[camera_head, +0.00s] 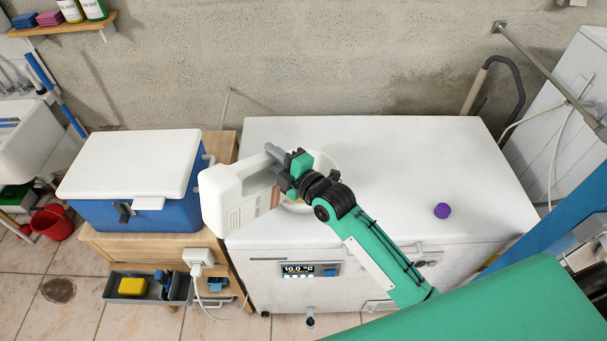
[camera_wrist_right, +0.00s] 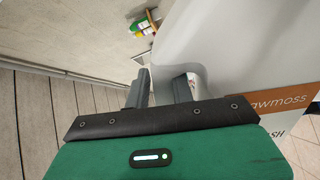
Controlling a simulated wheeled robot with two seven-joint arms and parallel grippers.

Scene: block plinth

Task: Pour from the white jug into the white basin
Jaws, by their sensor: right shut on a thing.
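The white jug (camera_head: 233,196) is in my right gripper (camera_head: 277,164), which is shut on its handle. The jug is tilted, over the left part of the white freezer top. In the right wrist view the jug (camera_wrist_right: 240,50) fills the right side, with an orange label, and the fingers of my right gripper (camera_wrist_right: 163,92) are at its handle. The white basin (camera_head: 325,162) stands on the freezer top, mostly hidden behind my right gripper and the jug. Its contents and any stream from the jug cannot be made out. My left gripper is not in view.
A blue cooler (camera_head: 150,212) with a white lid stands on a wooden bench at left. A grey tray (camera_head: 118,291) holds a yellow sponge (camera_head: 132,286). A red bucket (camera_head: 52,222) is at far left.

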